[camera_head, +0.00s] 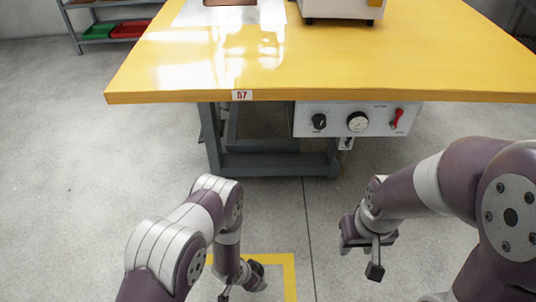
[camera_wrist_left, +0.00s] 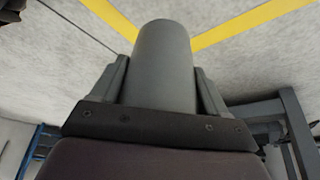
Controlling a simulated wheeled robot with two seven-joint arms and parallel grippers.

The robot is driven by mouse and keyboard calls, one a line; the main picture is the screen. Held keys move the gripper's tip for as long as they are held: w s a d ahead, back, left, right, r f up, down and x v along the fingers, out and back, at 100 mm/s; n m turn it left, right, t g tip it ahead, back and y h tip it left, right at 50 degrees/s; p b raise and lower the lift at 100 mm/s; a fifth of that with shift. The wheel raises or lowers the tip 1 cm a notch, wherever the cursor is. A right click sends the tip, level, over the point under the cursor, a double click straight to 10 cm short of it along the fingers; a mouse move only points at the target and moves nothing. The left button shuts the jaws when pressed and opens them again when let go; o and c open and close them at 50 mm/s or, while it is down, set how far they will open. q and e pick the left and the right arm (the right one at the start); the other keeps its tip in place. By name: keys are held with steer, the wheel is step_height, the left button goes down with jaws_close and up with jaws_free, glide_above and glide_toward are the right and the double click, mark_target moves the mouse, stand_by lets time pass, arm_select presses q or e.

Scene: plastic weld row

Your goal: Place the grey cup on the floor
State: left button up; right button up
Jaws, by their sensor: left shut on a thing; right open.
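The grey cup (camera_wrist_left: 165,62) sits between the two fingers of my left gripper (camera_wrist_left: 161,80) in the left wrist view, and the fingers are shut on its sides. In the head view my left gripper (camera_head: 241,284) hangs low in front of the table, over the yellow-taped floor. I cannot make out the cup in the head view. The grey floor (camera_head: 70,200) shows behind the cup in the wrist view; I cannot tell how far the cup is above it. My right gripper (camera_head: 368,252) is open and empty, to the right over bare floor.
A yellow-topped table (camera_head: 330,65) on a dark frame stands ahead, with a control panel (camera_head: 358,120) under its front edge. Yellow tape (camera_head: 289,275) marks the floor by my left gripper. A shelf with green and red bins (camera_head: 130,29) is at the back left. Floor at left is clear.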

arm_select(q)
steer(key=w+a+r+n+t+y+p, duration=0.1)
steer(key=w+a+r+n+p, duration=0.3)
steer(key=r, duration=0.8)
steer(key=w+a+r+n+y+b, duration=0.15)
steer(key=a+r, duration=0.45)
steer(key=r, duration=0.6)
steer(key=w+a+r+n+t+y+p, duration=0.1)
steer(key=w+a+r+n+p, duration=0.3)
steer(key=r, duration=0.8)
step_height(320, 180, up, 30)
steer(key=s+p, duration=0.2)
steer(key=p, duration=3.4)
steer(key=shift+a+f, duration=0.2)
steer(key=shift+f, duration=0.05)
